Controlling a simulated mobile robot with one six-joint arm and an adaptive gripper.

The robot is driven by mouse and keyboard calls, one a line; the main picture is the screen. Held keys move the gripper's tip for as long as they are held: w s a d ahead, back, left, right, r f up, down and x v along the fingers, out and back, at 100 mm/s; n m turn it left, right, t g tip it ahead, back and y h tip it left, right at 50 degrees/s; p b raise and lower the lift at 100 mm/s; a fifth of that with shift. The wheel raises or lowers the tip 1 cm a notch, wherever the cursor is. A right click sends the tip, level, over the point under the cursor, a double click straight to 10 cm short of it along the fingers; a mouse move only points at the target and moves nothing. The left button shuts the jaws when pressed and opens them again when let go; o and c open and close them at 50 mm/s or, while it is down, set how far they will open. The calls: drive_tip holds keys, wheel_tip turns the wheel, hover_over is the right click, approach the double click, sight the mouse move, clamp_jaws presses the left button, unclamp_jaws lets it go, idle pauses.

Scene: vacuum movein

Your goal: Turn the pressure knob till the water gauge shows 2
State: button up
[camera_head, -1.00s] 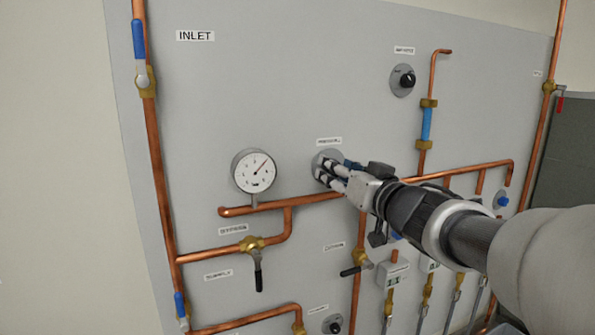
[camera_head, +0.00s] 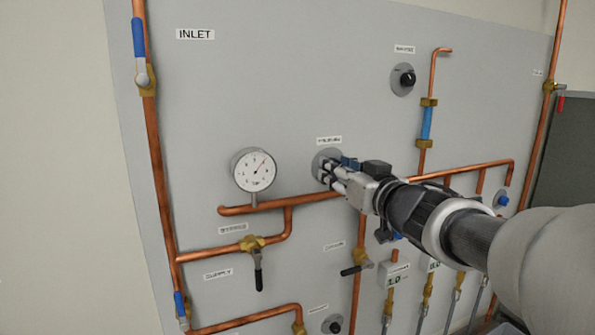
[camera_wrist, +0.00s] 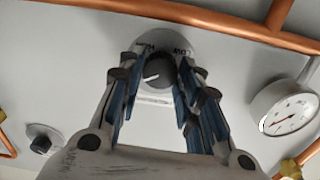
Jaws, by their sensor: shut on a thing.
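The pressure knob (camera_wrist: 158,72) is a dark round knob with a white pointer line, on a grey round plate marked with "LOW" and another word partly hidden. My gripper (camera_wrist: 160,85) has its blue-padded fingers on both sides of the knob and is shut on it. In the head view my gripper (camera_head: 328,172) reaches the panel under a small label and covers most of the knob. The water gauge (camera_head: 254,170) is a white round dial with a red needle pointing up and right. It also shows in the wrist view (camera_wrist: 287,108), where its numbers are too small to read.
Copper pipes (camera_head: 300,202) run just below my gripper and stand out from the grey panel (camera_head: 270,80). Another knob (camera_head: 404,79) sits up and right. A blue-handled inlet valve (camera_head: 139,45) is at upper left. Several small valves stand below my arm.

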drive_tip(key=n+b, duration=0.5)
drive_tip(key=n, duration=0.7)
drive_tip(key=n+b, duration=0.4)
drive_tip(key=n, duration=0.9)
drive_tip(key=shift+a+f+b, duration=0.1)
drive_tip(key=shift+f+b, duration=0.1)
drive_tip(key=shift+b, duration=0.15)
drive_tip(key=o, duration=1.1)
drive_tip(key=shift+c, duration=0.2)
drive_tip(key=shift+s, duration=0.1)
drive_tip(key=v, duration=0.7)
drive_tip(key=shift+s, duration=0.2)
